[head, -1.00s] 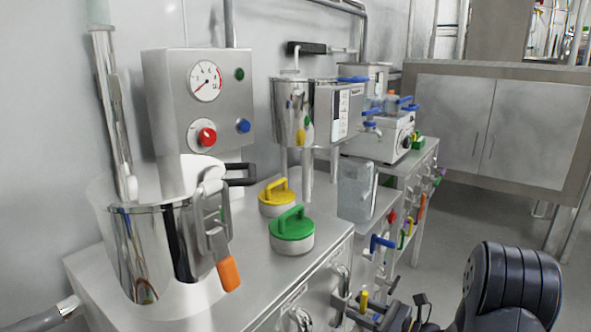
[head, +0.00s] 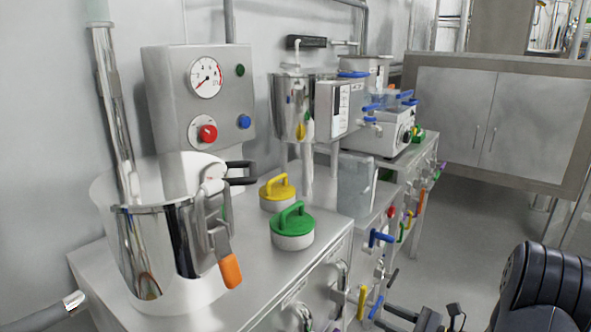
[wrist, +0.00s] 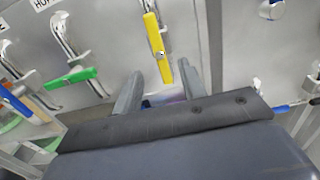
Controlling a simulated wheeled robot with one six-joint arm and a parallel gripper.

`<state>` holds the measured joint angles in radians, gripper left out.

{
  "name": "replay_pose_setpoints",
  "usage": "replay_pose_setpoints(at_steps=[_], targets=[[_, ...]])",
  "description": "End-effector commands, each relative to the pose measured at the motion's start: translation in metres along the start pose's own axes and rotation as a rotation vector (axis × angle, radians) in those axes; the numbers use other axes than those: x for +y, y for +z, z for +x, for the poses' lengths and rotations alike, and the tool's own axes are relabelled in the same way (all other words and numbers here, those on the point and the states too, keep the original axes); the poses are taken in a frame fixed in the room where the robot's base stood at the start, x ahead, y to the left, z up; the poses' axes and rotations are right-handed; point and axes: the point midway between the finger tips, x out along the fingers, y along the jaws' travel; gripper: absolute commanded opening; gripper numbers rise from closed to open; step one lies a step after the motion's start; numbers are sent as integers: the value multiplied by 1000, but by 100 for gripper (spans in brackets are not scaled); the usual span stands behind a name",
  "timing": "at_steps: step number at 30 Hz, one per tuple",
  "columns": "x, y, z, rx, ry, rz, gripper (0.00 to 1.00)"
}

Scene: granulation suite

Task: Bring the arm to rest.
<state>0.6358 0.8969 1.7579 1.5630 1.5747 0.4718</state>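My gripper (wrist: 160,88) shows in the wrist view with its two grey fingers apart and nothing held between them. A yellow valve handle (wrist: 154,36) hangs in front of the fingertips, its lower end in line with the gap; the exact distance is hard to tell. In the head view my gripper (head: 425,318) is at the bottom edge, partly cut off, right of the yellow handle (head: 362,302) and apart from it. My dark arm link fills the lower right corner.
A steel bench (head: 240,287) carries a steel pot (head: 150,245), green-lidded (head: 292,228) and yellow-lidded (head: 277,194) jars. Several coloured valve handles line its front, including a green one (wrist: 70,77). Open floor (head: 470,240) lies between bench and cabinet (head: 500,120).

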Motion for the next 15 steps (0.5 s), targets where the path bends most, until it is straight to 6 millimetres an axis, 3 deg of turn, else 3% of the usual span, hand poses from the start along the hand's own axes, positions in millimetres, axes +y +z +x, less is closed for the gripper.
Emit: replay_pose_setpoints(at_steps=[12, 15], targets=[[1, -2, 80, -1, 4, -2, 40], [0, 4, 78, 0, -2, 94, 40]])
